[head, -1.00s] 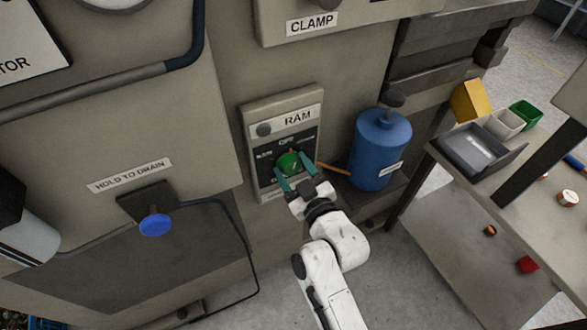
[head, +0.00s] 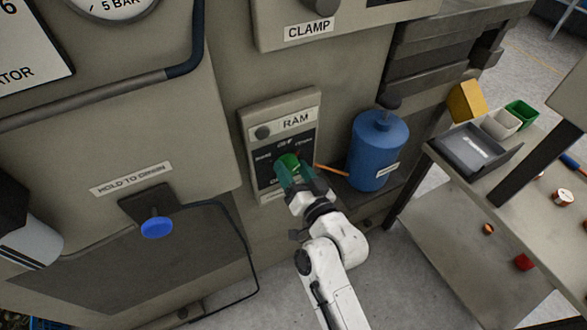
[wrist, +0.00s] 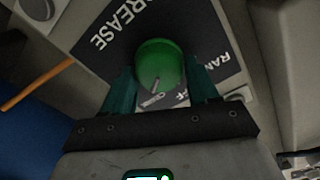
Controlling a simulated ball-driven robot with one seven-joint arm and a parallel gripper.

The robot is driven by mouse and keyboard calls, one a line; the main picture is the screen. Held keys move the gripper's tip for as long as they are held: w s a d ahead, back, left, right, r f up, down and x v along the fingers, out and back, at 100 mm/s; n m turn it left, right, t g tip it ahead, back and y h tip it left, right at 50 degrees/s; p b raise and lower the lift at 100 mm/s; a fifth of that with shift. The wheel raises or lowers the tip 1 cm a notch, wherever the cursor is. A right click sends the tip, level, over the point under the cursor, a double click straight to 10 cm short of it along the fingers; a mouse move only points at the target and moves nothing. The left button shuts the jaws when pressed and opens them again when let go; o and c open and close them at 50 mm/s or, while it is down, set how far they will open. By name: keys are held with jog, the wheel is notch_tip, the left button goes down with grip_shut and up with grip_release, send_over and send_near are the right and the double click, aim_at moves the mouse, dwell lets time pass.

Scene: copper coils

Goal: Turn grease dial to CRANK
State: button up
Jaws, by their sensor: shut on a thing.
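The green grease dial (head: 288,162) sits on the dark plate of the panel labelled RAM. It also shows in the wrist view (wrist: 160,66), with a pale pointer line on its face slanting down and slightly left toward small lettering. GREASE is printed at the upper left of the plate (wrist: 105,35), and RAM at its right. Small lettering below the dial seems to read OFF and CRANK, partly hard to read. My gripper (head: 296,177) is shut on the dial, one teal finger on each side; the wrist view shows both fingers (wrist: 160,85).
A blue bottle (head: 378,152) stands right of the panel, with a thin orange rod (head: 331,170) between them. A blue knob (head: 157,227) under HOLD TO DRAIN is at lower left. A table (head: 480,183) with a grey tray (head: 465,152) is at right.

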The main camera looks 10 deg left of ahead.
jog(key=shift+m, duration=0.3)
jog(key=o, duration=1)
jog(key=shift+b+v, duration=1.65)
jog(key=shift+v, duration=3.8)
jog(key=shift+w, duration=0.1)
